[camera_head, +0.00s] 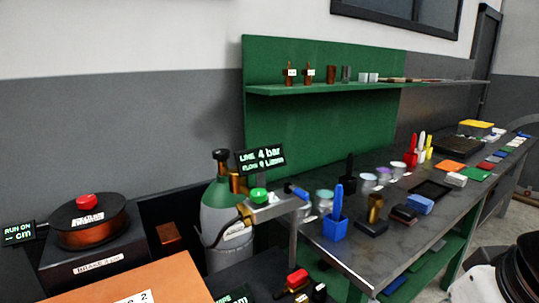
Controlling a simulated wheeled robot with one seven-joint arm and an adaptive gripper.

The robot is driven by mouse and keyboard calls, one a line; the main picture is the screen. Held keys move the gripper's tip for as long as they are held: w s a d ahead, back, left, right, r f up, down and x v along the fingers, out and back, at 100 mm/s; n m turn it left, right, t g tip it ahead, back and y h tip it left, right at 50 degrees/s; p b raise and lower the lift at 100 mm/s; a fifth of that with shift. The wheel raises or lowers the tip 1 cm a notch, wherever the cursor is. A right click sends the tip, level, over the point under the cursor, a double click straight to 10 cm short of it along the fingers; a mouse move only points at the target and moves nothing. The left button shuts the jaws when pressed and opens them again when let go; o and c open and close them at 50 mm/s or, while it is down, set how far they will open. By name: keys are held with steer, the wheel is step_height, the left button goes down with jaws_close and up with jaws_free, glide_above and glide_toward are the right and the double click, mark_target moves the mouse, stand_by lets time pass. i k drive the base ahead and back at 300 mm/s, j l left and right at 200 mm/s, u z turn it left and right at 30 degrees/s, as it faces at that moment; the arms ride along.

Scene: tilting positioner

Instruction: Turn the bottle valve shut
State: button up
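The gas bottle (216,218) stands upright left of the workbench, with a green shoulder and a grey body. A black round handwheel (221,154) tops its brass valve; how far it is turned cannot be told. A brass fitting (238,184) sits beside the neck. A dark display (260,160) behind it reads line 4 bar and what looks like flow 0. A green knob (258,194) is on the grey unit in front of the bottle. My gripper is not in view; only what looks like a white and black part of my arm shows at the lower right.
A spool unit (90,225) with a red button stands left of the bottle. An orange panel (130,280) is in front. A green shelf (350,88) is above.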

mark_target(220, 154)
steer(key=i+l+u, duration=0.15)
steer(key=l, duration=0.15)
steer(key=i+l+u, duration=0.15)
steer(key=l, duration=0.15)
steer(key=i+l+u, duration=0.2)
steer(key=l+u, duration=0.1)
steer(key=u, duration=0.75)
steer(key=l+u, duration=0.15)
steer(key=u, duration=0.25)
steer(key=i+l, duration=0.1)
steer(key=l, duration=0.3)
steer(key=i, duration=0.05)
